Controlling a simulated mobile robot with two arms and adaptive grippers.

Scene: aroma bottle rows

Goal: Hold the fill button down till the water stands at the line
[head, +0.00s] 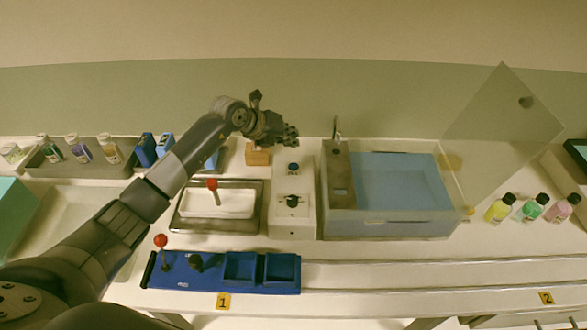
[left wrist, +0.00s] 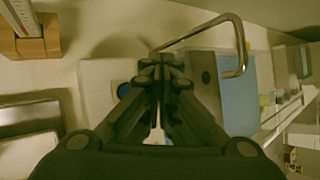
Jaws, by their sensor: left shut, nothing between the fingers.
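A white control box (head: 308,220) stands left of the tank, with a blue button (head: 293,167) towards its back and a black knob (head: 292,201) nearer the front. The clear tank (head: 335,226) holds blue water (head: 400,180). A thin dark mark shows on its front wall; I cannot tell whether it is the line. My left gripper (head: 293,135) is shut and empty above the back end of the box. In the left wrist view, the fingertips (left wrist: 160,72) are beside the blue button (left wrist: 124,91), apparently apart from it. My right gripper is out of view.
A metal spout (head: 337,127) rises at the tank's back left. A clear lid (head: 500,120) stands tilted up at the right, near several coloured bottles (head: 499,208).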

